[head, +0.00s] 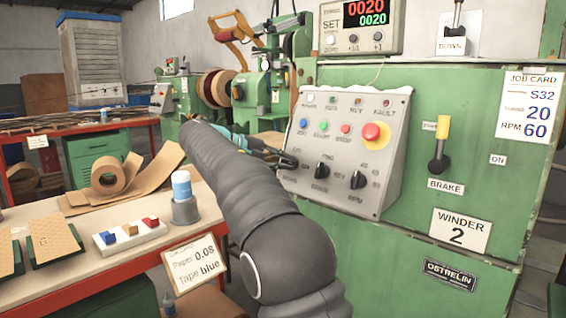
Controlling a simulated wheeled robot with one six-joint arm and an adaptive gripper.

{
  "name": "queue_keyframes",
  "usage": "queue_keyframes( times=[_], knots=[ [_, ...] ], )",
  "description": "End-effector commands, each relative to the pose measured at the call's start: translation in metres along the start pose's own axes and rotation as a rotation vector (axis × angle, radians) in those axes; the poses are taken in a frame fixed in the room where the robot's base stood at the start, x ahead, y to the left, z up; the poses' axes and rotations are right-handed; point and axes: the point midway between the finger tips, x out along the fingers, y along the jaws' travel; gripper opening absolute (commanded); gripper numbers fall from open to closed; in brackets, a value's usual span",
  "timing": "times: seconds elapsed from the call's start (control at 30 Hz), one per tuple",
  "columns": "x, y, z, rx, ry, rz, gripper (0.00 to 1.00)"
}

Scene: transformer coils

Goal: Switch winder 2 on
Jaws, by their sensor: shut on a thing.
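Winder 2 is the green machine (412,250) on the right, marked by its "WINDER 2" plate (460,231). Its sloped grey control panel (345,108) carries small lamps along the top, a blue, a green and a red button, and a large red mushroom button (376,133) on yellow. Black rotary knobs run along the bottom. My gripper (281,158) is at the leftmost knob (289,161), shut on it. My dark arm hides part of the gripper, and the knob's exact setting is too small to tell.
A brake lever (440,145) with a yellow grip stands right of the panel. A counter box (361,28) sits above it. At left, a bench (70,262) holds brown paper rolls, a cup with a blue-and-white spool, and a tray of coloured blocks.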

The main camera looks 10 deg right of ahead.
Motion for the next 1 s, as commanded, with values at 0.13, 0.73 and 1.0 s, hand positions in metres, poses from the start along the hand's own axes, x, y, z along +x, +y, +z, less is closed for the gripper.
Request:
queue_keyframes(
  times=[0.13,0.73,1.0],
  knots=[
    [0.001,-0.003,0.001,-0.002,-0.006,-0.005,0.00],
    [-0.003,-0.001,0.000,-0.001,0.000,-0.001,0.36],
    [-0.039,-0.002,-0.001,-0.001,0.004,-0.001,0.36]
  ],
)
